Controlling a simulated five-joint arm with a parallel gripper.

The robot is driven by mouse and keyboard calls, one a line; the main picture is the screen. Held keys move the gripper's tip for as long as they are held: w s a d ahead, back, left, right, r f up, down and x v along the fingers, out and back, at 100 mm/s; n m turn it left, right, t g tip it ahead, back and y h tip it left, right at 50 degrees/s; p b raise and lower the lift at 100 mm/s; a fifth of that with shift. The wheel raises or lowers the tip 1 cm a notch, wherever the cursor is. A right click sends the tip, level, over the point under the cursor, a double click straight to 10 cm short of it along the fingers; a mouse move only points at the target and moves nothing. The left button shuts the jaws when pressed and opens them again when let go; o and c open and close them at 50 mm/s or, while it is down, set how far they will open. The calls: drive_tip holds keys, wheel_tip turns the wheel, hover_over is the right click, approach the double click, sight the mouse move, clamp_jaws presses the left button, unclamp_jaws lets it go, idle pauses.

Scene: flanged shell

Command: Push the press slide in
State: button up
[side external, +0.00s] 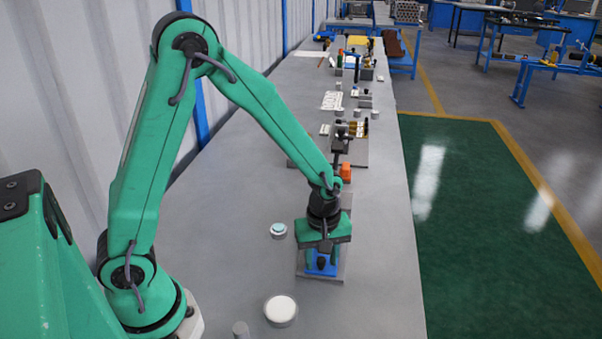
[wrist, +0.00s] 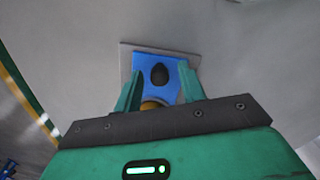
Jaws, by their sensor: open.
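A blue fixture (side external: 321,263) stands on a grey base plate (side external: 303,269) under my gripper (side external: 322,252). The fixture also shows in the wrist view (wrist: 172,92), with a dark rounded knob (wrist: 160,74) on it and a brass-coloured round part (wrist: 152,104) nearer the palm. My gripper's two green fingers (wrist: 160,78) are apart, one on each side of the knob, with nothing held between them. I cannot tell how far above the fixture the fingertips are. I cannot tell which part is the press slide; my gripper hides much of the fixture in the side view.
An orange part (side external: 345,171) and other fixtures stand farther back. The bench right of the fixture is clear.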

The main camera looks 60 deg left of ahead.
clamp_jaws()
drive_tip(key=w+a, duration=0.7)
drive_tip(key=shift+w+a+r, duration=0.1)
drive_tip(key=shift+w+a, duration=0.15)
drive_tip(key=shift+w, duration=0.05)
unclamp_jaws()
drive_tip(key=shift+r, duration=0.1)
drive_tip(key=shift+r, duration=3.8)
